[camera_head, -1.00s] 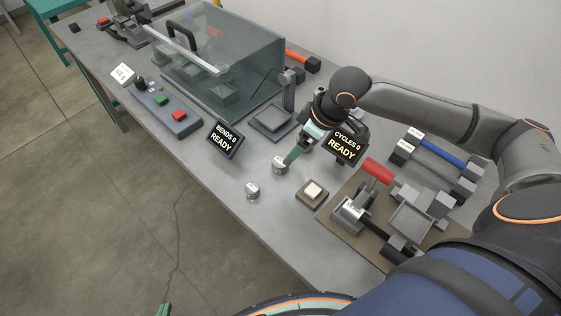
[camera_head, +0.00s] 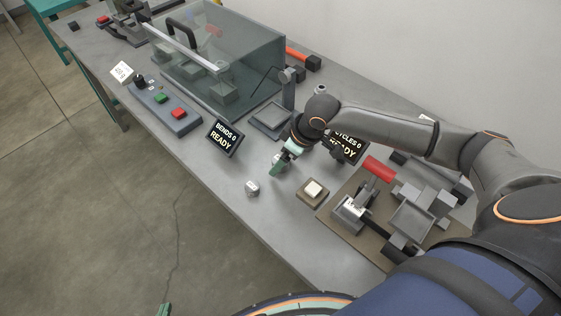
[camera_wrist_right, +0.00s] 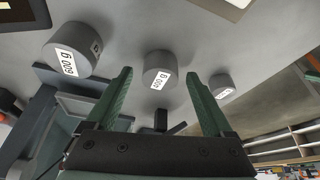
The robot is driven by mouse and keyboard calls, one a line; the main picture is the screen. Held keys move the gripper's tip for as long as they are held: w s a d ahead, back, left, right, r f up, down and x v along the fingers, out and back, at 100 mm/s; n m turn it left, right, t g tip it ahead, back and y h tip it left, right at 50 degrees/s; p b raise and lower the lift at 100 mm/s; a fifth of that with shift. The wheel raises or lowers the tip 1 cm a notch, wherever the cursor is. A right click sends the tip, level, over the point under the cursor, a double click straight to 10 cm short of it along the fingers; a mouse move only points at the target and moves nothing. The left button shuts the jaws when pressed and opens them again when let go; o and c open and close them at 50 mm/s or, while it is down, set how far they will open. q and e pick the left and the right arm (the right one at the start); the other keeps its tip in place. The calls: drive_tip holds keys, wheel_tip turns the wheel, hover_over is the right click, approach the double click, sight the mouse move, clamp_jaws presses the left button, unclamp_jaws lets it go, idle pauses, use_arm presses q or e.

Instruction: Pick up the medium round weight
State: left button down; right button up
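The medium round weight is a grey cylinder with a white label, the middle one of three in the right wrist view (camera_wrist_right: 160,70). My right gripper (camera_wrist_right: 158,95) is open, with its green fingers on either side of that weight's place in the picture; contact is not visible. In the head view my right gripper (camera_head: 282,163) is low over the table and largely hides this weight. The smaller weight (camera_head: 252,187) stands nearer the table's front edge and shows at right in the wrist view (camera_wrist_right: 222,86). The large weight (camera_wrist_right: 71,50) is at left. Only a green tip of my left gripper (camera_head: 163,310) shows.
A small pad with a white top (camera_head: 313,191) lies close to the right gripper. The BENDS display (camera_head: 225,138) stands left of it, and the CYCLES display is partly behind my arm. A glass-covered box (camera_head: 215,65) stands farther back.

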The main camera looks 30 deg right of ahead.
clamp_jaws()
idle(0.5)
